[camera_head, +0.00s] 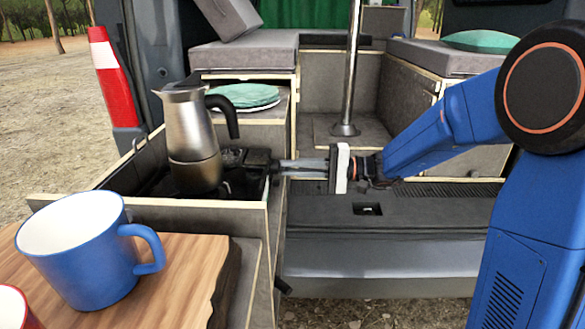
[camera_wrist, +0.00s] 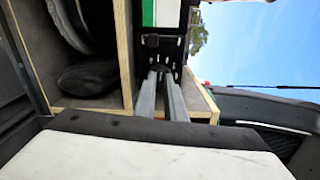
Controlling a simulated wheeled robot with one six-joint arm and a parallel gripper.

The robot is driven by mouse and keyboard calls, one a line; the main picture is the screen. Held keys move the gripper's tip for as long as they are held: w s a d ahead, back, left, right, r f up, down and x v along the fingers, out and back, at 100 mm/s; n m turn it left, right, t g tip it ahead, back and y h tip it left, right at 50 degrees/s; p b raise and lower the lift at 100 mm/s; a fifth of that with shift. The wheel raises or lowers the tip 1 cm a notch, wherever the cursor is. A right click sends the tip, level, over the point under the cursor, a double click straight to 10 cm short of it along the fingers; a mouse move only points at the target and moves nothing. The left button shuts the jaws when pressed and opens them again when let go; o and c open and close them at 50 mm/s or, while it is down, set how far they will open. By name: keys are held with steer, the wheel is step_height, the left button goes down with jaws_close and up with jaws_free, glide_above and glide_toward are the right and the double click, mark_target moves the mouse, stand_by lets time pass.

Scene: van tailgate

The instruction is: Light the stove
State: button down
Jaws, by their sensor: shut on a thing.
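A black camping stove (camera_head: 238,186) sits in an open grey drawer box, with a silver moka pot (camera_head: 190,125) standing upright on it. The stove's dark control end (camera_head: 256,158) is at its right side, by the drawer's right wall. My gripper (camera_head: 276,166) reaches in from the right, level, with its fingertips at this control end. Its two fingers are close together and shut on a small dark part that I take for the stove knob. In the wrist view the fingertips (camera_wrist: 160,72) meet at a dark fitting. The knob itself is mostly hidden, and no flame shows.
A blue mug (camera_head: 82,250) stands on a wooden board (camera_head: 180,275) at the front left, with a red mug (camera_head: 12,310) beside it. Green-topped plates (camera_head: 243,96) lie behind the drawer. A metal post (camera_head: 350,75) rises behind my gripper. The van floor front is clear.

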steer(key=shift+f+n, duration=0.2)
steer(key=shift+n, duration=3.5)
steer(key=c, duration=1.8)
jaws_free()
steer(key=shift+d, duration=0.1)
steer(key=d, duration=1.7)
steer(key=shift+s+d, duration=0.15)
steer(key=shift+s, duration=0.1)
